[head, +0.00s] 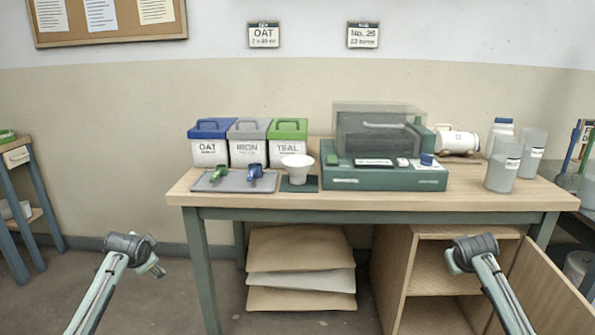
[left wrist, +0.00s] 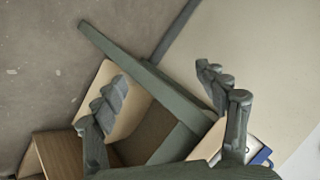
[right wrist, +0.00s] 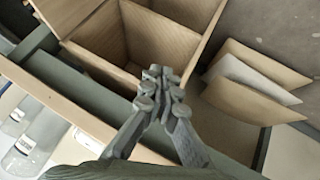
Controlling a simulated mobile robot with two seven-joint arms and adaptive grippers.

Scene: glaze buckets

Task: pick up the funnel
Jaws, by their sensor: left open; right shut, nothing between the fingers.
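A white, flared vessel (head: 297,166) stands on a small dark green mat (head: 299,186) near the table's front edge; it is the only thing shaped like a funnel, but I cannot tell whether it is one or a bowl. My left gripper (head: 155,268) is open and empty, in front of the table's left end and below its top; its spread fingers show in the left wrist view (left wrist: 168,90). My right gripper (head: 453,264) is shut and empty in front of the open cabinet; its fingertips meet in the right wrist view (right wrist: 161,82). Both are well apart from the vessel.
On the wooden table (head: 470,202), a grey tray (head: 225,187) holds a green scoop (head: 219,173) and a blue scoop (head: 254,171). Blue, grey and green-lidded buckets (head: 247,150) stand behind. A green machine (head: 345,178) is right of the vessel, with translucent jugs (head: 502,170) farther right.

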